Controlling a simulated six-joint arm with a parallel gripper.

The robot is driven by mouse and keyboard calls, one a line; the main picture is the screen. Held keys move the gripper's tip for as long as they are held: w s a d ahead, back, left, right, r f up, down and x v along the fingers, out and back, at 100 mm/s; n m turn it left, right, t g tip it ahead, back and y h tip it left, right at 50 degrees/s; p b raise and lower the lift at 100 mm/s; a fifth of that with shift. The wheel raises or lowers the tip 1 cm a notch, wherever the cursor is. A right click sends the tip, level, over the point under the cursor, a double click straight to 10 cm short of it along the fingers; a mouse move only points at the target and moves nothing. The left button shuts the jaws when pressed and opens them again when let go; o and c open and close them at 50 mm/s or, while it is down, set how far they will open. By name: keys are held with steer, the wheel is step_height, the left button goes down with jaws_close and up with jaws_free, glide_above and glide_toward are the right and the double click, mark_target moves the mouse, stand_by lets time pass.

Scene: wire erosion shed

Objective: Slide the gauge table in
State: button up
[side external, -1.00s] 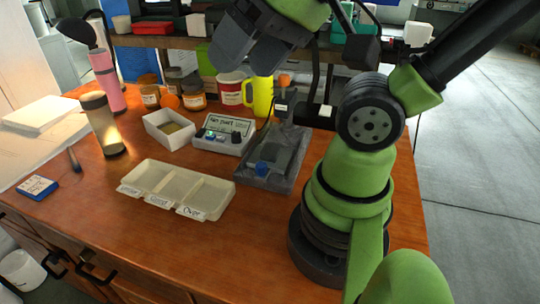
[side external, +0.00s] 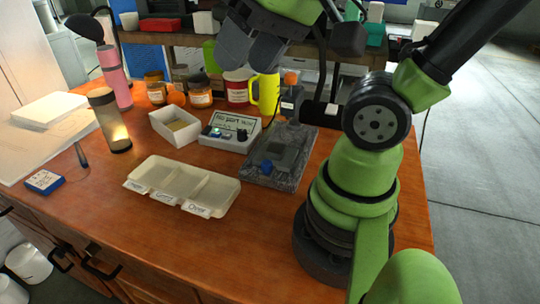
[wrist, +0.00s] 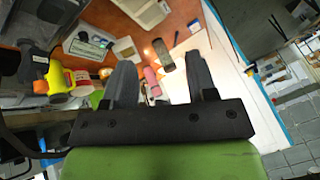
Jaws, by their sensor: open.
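The gauge stand has a grey stone-like base (side external: 254,177) on the wooden bench, left of my arm. On it lies a small dark plate, the likely gauge table (side external: 283,151), with a blue knob (side external: 267,167) at its near side. A dark gauge with an orange top (side external: 290,78) stands at the back of the base. In the wrist view the orange-topped gauge (wrist: 25,48) shows at the far left. My gripper (side external: 250,62) is open and empty, raised above the back of the bench, apart from the gauge stand. Its two fingers (wrist: 161,75) frame the bench.
A white block with a "No part now" sign (side external: 232,122) stands left of the base. A three-part tray (side external: 180,185) with labels lies in front. A white box (side external: 177,126), jars, a yellow mug (side external: 266,93) and a flask (side external: 110,120) stand behind.

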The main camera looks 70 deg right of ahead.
steer(key=w+d+f+m+g, duration=0.2)
steer(key=w+d+f+g, duration=0.3)
steer(key=w+d+f, duration=0.15)
steer(key=m+g+y, duration=0.2)
steer(key=g, duration=0.2)
glide_toward(266, 161)
steer(key=x, duration=0.9)
steer(key=shift+f, duration=0.1)
